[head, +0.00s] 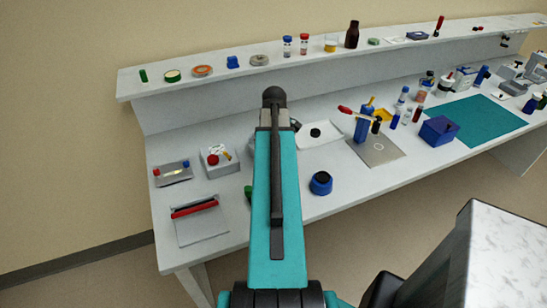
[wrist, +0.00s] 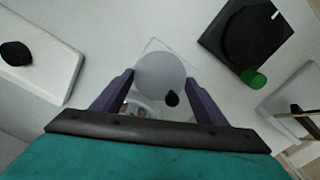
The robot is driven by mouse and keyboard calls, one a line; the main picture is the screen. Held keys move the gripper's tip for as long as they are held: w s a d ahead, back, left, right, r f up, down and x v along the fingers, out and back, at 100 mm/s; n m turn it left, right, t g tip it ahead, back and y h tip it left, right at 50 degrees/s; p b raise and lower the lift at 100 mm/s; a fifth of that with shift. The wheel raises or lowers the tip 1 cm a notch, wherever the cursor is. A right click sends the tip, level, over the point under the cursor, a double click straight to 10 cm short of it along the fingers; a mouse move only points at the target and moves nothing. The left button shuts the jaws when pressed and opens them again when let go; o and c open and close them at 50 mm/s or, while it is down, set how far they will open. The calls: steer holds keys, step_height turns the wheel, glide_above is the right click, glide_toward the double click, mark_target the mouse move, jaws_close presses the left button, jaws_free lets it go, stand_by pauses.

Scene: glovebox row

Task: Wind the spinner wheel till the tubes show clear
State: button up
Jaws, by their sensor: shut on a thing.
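In the wrist view a round pale grey wheel (wrist: 158,74) with a small black knob (wrist: 172,98) lies between the fingers of my gripper (wrist: 160,80). The knob is at the wheel's lower right. The purple fingertips sit at the wheel's left and right edges, shut on it. Part of a housing shows below the wheel, mostly hidden by my wrist. I cannot make out the tubes or whether they are clear. In the head view my teal arm covers the wheel and the fingers.
A white tray with a black piece (wrist: 15,53) lies left of the wheel. A dark square device (wrist: 245,35) and a green cylinder (wrist: 253,78) are to the right. In the head view a blue pot (head: 321,184) stands right of my arm. Bottles line the shelf behind.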

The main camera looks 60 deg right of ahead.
steer(key=m, duration=1)
steer(key=shift+m, duration=2)
steer(key=shift+a, duration=0.1)
steer(key=o, duration=1.1)
steer(key=shift+c, duration=0.2)
steer(key=shift+r+p, duration=0.15)
steer(key=shift+p, duration=0.25)
